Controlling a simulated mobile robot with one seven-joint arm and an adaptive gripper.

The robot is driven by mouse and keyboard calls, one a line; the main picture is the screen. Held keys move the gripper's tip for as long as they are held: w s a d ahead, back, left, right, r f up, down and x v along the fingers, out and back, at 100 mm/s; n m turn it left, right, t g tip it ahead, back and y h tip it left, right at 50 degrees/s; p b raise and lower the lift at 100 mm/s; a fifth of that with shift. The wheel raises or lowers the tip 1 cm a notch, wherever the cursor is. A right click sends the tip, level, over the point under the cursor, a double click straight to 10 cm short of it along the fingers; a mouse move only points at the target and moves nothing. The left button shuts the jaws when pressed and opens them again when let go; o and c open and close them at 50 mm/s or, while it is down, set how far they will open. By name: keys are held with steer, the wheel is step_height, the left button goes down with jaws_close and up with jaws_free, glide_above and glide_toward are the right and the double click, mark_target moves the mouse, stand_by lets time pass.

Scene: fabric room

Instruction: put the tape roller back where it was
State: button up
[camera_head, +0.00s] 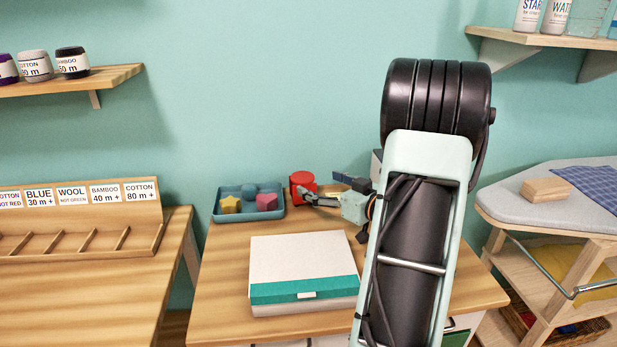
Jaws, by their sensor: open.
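A red, round-topped object (302,181) stands at the back of the middle wooden table, just right of a blue tray. It may be the tape roller, but it is small and partly covered, so I cannot tell for certain. My gripper (316,193) is open at the right side of this red object, low over the table. One finger overlaps the object's lower part in the picture; I cannot tell whether they touch. My arm comes down on the right and hides the table's right part.
The blue tray (221,216) holds a yellow star, a blue ball and a pink block. A white and teal box (303,258) lies in front. A labelled rack (80,215) is on the left table. An ironing board (510,203) stands right. Shelves (120,75) are on the wall.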

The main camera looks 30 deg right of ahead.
steer(key=s, duration=0.3)
steer(key=shift+s+d+r, duration=0.15)
steer(key=shift+s+r, duration=0.1)
steer(key=shift+s, duration=0.1)
